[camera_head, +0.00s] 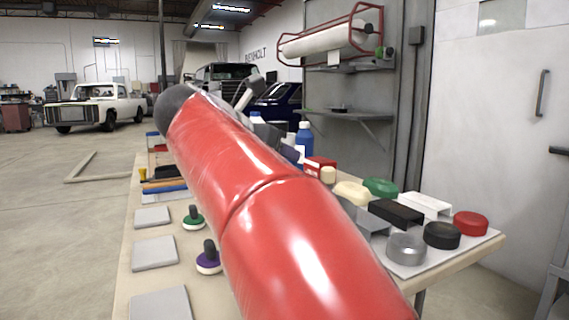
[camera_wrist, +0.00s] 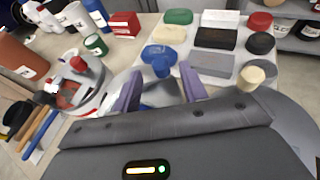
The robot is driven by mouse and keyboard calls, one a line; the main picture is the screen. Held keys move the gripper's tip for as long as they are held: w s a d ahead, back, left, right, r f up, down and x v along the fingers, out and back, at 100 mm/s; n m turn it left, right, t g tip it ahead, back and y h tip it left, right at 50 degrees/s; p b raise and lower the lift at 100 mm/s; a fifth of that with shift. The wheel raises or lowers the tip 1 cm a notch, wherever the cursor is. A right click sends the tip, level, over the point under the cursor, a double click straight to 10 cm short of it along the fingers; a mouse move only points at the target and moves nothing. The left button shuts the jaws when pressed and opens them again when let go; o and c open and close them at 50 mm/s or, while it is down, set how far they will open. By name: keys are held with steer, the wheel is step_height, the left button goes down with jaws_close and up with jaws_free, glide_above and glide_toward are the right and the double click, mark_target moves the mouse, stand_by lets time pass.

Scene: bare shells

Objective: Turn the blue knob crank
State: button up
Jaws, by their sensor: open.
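The knob appears between or just beyond the fingertips; I cannot tell the exact depth or any contact. In the head view my red arm hides the blue crank and most of the gripper.
A green knob crank (camera_head: 193,217) and a purple one (camera_head: 208,258) stand on the bench beside grey plates (camera_head: 155,253). A cream knob (camera_wrist: 251,76) is right of the gripper. Coloured blocks and discs fill the right side (camera_head: 398,212). A blue bottle (camera_head: 304,138) stands behind.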

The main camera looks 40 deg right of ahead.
steer(key=x, duration=0.5)
steer(key=shift+d, duration=0.1)
jaws_close()
